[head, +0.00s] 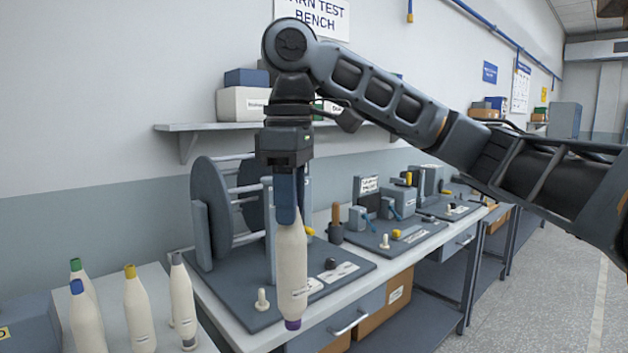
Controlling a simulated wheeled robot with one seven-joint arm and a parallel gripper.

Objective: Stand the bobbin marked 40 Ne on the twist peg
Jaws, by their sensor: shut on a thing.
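My gripper (289,205) is shut on a cream bobbin (293,262) and holds it up in front of the bench. The bobbin hangs about upright, with its purple end pointing down; its upper end is partly hidden by the fingers. I cannot read any marking on it. Short pale pegs stand on the bench devices: a near peg (262,301) on the reel's board, a middle peg (385,242) and a far peg (452,211). Their labels are too small to read, so I cannot tell which is the twist peg.
Several other bobbins stand at the lower left, with green, blue, yellow (138,310) and grey tips. A large reel (215,215) stands behind the held bobbin. A wall shelf (195,127) with boxes is behind my arm. Floor at the right is clear.

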